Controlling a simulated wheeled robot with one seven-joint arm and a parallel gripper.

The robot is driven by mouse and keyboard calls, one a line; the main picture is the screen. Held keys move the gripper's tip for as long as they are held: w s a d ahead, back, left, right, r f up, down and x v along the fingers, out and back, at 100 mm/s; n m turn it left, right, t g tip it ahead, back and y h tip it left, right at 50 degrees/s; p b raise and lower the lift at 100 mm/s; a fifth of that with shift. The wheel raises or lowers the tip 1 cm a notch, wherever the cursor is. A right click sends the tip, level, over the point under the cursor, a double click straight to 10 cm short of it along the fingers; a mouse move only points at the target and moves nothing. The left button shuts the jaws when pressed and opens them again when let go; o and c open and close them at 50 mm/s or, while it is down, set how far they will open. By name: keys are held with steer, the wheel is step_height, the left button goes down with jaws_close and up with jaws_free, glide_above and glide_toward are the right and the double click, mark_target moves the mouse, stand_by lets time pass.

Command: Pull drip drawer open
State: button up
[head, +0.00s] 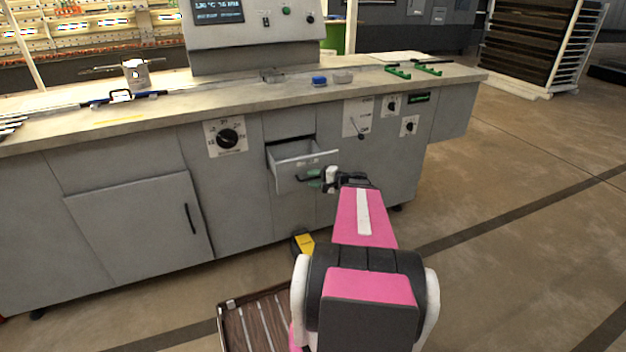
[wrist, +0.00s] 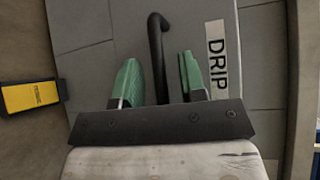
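The grey drip drawer (head: 303,171) stands out from the cabinet front in the head view, with its inside partly showing from above. In the wrist view its front carries a white label reading DRIP (wrist: 217,62). Its black bar handle (wrist: 156,45) also shows in the head view (head: 306,177). My gripper (head: 316,178) is at the drawer front. In the wrist view the green fingers of my gripper (wrist: 161,80) are apart, one on each side of the handle, with gaps between them and it. The gripper holds nothing.
A cabinet door (head: 140,230) with a black handle is left of the drawer. A dial (head: 228,138) is on the panel above left. A yellow-and-black pedal (head: 303,243) is on the floor below the drawer. Floor to the right is clear.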

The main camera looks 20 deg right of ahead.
steer(key=v, duration=1)
steer(key=shift+d, duration=0.15)
steer(key=shift+s, duration=0.1)
steer(key=s+a+f+n+g+h, duration=0.1)
steer(key=a+f+n+g+h, duration=0.1)
steer(key=a, duration=0.7)
steer(key=s+a+f+n+g+h, duration=0.2)
steer(key=a+n+g+h, duration=0.3)
steer(key=a, duration=0.4)
steer(key=s+a+f+n+g+h, duration=0.1)
steer(key=a+f+n+g+h, duration=0.2)
steer(key=a, duration=0.7)
steer(key=shift+s+f+n+g+h, duration=0.15)
steer(key=shift+f+n+g+h, duration=0.15)
steer(key=shift+f+g+h, duration=0.35)
